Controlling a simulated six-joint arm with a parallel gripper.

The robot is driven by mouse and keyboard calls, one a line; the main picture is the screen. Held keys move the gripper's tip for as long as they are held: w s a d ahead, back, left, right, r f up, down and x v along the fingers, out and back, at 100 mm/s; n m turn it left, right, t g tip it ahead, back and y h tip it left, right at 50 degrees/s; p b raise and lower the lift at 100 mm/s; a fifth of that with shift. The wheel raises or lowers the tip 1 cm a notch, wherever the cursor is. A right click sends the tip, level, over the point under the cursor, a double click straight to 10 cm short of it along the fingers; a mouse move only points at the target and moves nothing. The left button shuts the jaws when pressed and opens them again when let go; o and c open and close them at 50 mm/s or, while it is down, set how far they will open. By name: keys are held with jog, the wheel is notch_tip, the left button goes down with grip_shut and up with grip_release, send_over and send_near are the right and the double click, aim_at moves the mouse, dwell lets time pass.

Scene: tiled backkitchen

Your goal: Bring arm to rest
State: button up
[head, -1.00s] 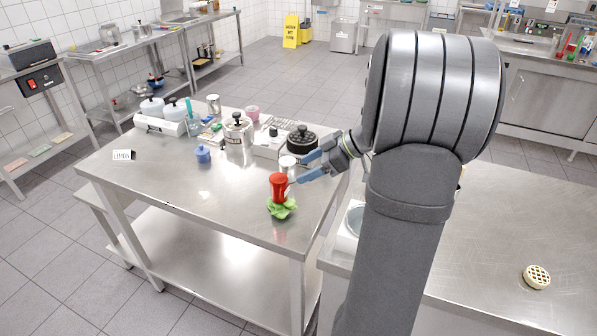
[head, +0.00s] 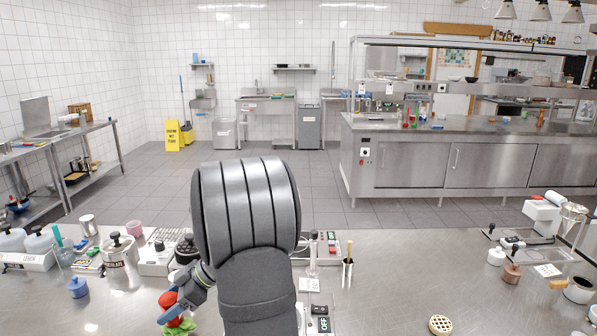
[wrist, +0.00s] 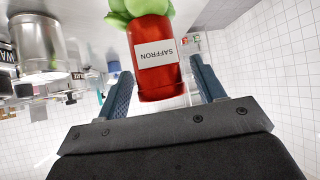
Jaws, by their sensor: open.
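A red canister (head: 168,299) stands on a green leafy thing (head: 181,326) on the steel table. My gripper (head: 172,298) is at the canister, low over the table. In the wrist view my gripper's two blue fingers (wrist: 160,75) are apart, one to each side of the canister, with a gap showing on both sides. My arm hides part of the table.
A blue pot (head: 78,288), a steel canister (head: 121,258) and a black-lidded pot (head: 187,249) stand left of my arm. The table's right middle has free room.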

aim_at(162, 299)
jog(key=shift+x, duration=1)
notch_tip(162, 299, up, 2)
jog(key=shift+r, duration=1)
jog(key=shift+f, duration=0.15)
